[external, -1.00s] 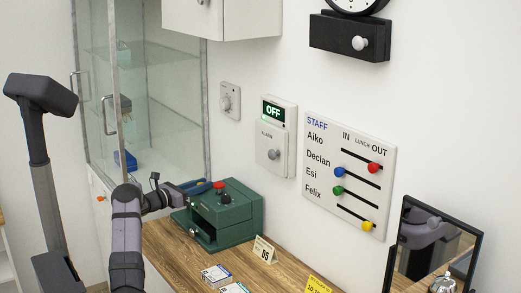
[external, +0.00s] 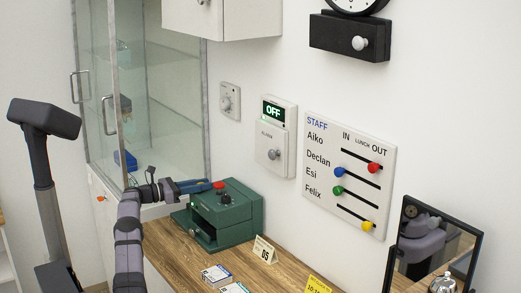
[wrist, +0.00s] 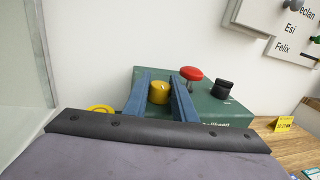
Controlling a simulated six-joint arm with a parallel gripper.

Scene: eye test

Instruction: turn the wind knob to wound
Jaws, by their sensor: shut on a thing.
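A green box-shaped machine (external: 232,215) stands on the wooden counter, with an open slot in its front. On its top in the wrist view are a yellow knob (wrist: 158,92) with a small pale mark, a red mushroom button (wrist: 191,74) and a black knob (wrist: 222,89). My gripper (wrist: 160,88) has its two blue fingers on either side of the yellow knob and is shut on it. In the external view my gripper (external: 200,185) reaches over the machine's top left, and the yellow knob is hidden. No readable label shows which knob is the wind knob.
A yellow ring-like part (wrist: 100,108) shows left of the machine. A glass cabinet (external: 150,120) stands left. An alarm panel (external: 276,150) reading OFF and a staff board (external: 320,205) hang on the wall.

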